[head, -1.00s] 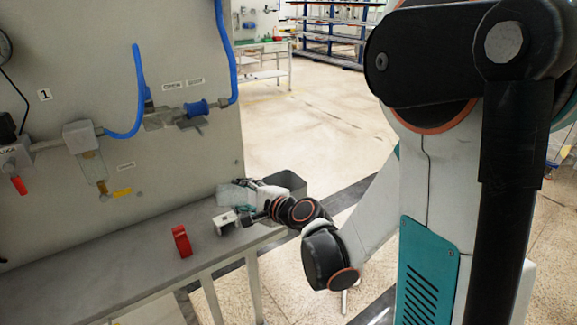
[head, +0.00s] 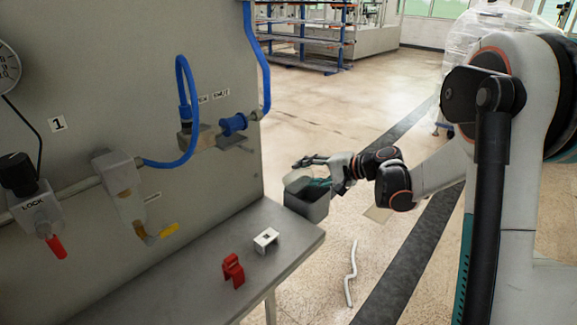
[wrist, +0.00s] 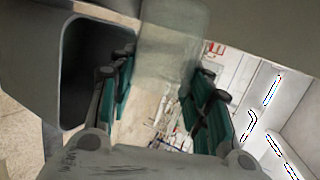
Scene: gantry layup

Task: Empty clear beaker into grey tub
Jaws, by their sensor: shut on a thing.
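My gripper (wrist: 160,100) is shut on the clear beaker (wrist: 172,45), a see-through vessel held between its teal-padded fingers in the wrist view. In the head view my gripper (head: 318,180) is at the grey tub (head: 311,208), with the pale beaker (head: 296,180) at its fingers, over or beside the tub's rim. The beaker looks tilted, but its exact angle and contents cannot be told. The tub is near the bench's far right corner; its dark opening also shows at left in the wrist view (wrist: 88,75). What supports the tub is hidden.
The grey bench (head: 200,275) carries a red clip-like part (head: 232,270) and a white block (head: 266,240). A wall panel (head: 110,60) with valves and blue hoses rises behind it. A pale bent strip (head: 350,275) lies on the open floor to the right.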

